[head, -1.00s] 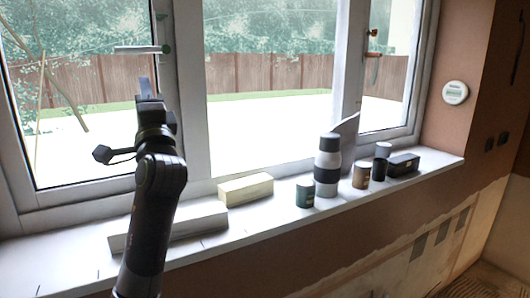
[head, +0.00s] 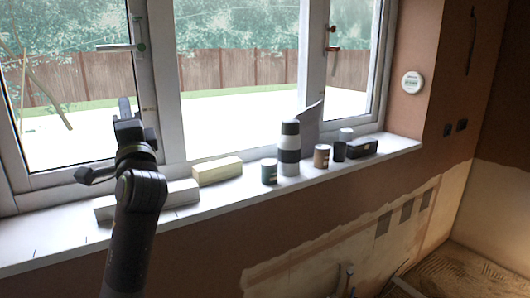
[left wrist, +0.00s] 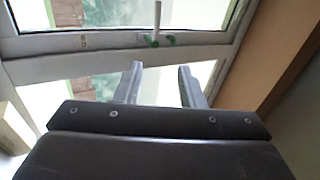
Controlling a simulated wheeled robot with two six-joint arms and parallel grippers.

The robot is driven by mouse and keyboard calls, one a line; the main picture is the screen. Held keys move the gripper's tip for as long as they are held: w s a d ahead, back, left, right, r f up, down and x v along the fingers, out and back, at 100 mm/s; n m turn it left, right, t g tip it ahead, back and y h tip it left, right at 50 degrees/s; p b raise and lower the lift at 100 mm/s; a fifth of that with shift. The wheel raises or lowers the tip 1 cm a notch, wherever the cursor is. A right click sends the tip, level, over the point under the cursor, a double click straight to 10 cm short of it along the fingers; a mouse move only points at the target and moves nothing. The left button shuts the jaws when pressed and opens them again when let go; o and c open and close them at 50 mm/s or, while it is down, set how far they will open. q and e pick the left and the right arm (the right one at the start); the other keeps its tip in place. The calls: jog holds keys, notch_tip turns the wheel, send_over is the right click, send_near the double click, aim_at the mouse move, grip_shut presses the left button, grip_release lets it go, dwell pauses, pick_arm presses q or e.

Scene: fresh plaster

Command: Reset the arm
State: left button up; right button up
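My left arm rises from the bottom of the head view in front of the window. My left gripper (head: 125,107) points up, near the window's left handle (head: 121,47) in the picture but below it. In the left wrist view the two fingers (left wrist: 158,84) stand apart with nothing between them. The green-based handle (left wrist: 155,38) shows beyond them, apart from the fingers. My right gripper is not in view.
The white sill (head: 230,206) bears a long grey block (head: 180,193), a cream block (head: 217,170), a green can (head: 269,171), a banded bottle (head: 289,148), a brown can (head: 321,156) and a black box (head: 362,147). A round thermostat (head: 412,82) hangs on the wall.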

pick_arm(q)
jog(key=s+a+f+n+g+h, duration=0.1)
jog(key=s+a+f+g+h, duration=0.1)
jog(key=f, duration=0.8)
jog(key=s+a+f+n+g+h, duration=0.1)
jog(key=s+f+n+g, duration=0.15)
jog(key=f, duration=0.75)
jog(key=s+a+f+n+g+h, duration=0.1)
jog(key=s+a+f+g+h, duration=0.15)
jog(key=f, duration=0.85)
jog(key=s+d+f+n+g+h, duration=0.1)
jog(key=s+f+n+g+h, duration=0.35)
jog(key=s+f, duration=1.6)
jog(key=s+d+f+n+g, duration=0.25)
jog(key=s+g, duration=0.25)
jog(key=s, duration=0.9)
notch_tip(320, 180, down, 25)
jog(key=a+g, duration=0.2)
jog(key=s+d+f, duration=0.1)
jog(key=s+f, duration=1.4)
jog(key=shift+d+f+g+h, duration=0.2)
jog(key=shift+d+g+h, duration=0.1)
jog(key=shift+g+h, duration=0.1)
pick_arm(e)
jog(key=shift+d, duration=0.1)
